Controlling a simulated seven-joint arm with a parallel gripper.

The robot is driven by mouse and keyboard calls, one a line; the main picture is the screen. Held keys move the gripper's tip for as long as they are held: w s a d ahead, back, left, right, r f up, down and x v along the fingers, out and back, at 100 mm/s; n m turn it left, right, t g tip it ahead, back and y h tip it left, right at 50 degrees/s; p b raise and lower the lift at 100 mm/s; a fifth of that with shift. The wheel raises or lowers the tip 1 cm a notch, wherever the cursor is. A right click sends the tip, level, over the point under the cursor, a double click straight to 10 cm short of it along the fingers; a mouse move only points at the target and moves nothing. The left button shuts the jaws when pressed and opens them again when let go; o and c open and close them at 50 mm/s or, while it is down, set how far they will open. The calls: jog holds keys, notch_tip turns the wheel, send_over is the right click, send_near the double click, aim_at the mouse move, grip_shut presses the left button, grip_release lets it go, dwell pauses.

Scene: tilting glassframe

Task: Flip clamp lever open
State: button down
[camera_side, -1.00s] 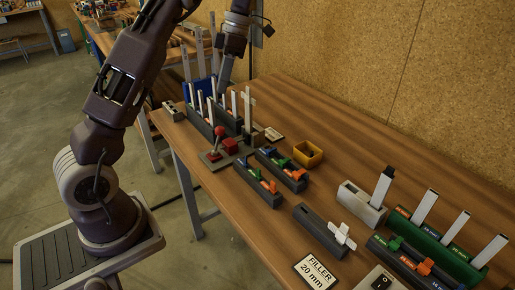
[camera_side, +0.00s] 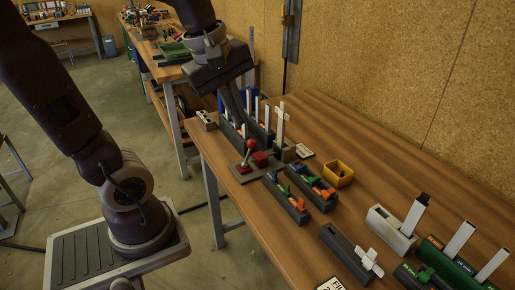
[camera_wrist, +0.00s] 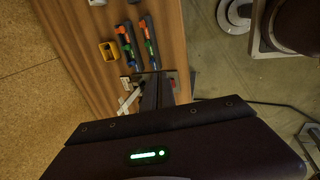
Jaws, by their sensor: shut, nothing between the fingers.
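The clamp lever (camera_side: 250,145) has a red ball knob on a thin rod and stands up, slightly tilted, from a flat grey base at the table's left edge. A red block (camera_side: 260,159) is beside it. My gripper (camera_side: 247,122) points down just behind and above the lever, among upright white strips; it looks shut and empty. In the wrist view my gripper (camera_wrist: 156,75) reaches towards the table's edge, with a small red part (camera_wrist: 173,82) beside the fingers. The fingers hide most of the clamp there, and contact with the lever cannot be told.
Upright white strips (camera_side: 281,125) in a dark rack stand close around my fingers. A yellow bin (camera_side: 338,174) and two dark racks with coloured clips (camera_side: 288,198) lie in front and to the right. The wooden table (camera_side: 390,170) is bare towards the back right.

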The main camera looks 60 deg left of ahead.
jog(key=w+a+f+n, duration=0.1)
jog(key=w+a+n, duration=0.1)
jog(key=a+n, duration=0.4)
jog(key=n+g, duration=0.2)
jog(key=n, duration=1)
send_over(249, 152)
jog(key=s, duration=0.2)
notch_tip(249, 152, down, 15)
jog(key=shift+w+f, duration=0.15)
jog(key=shift+w, duration=0.1)
jog(key=shift+d, duration=0.1)
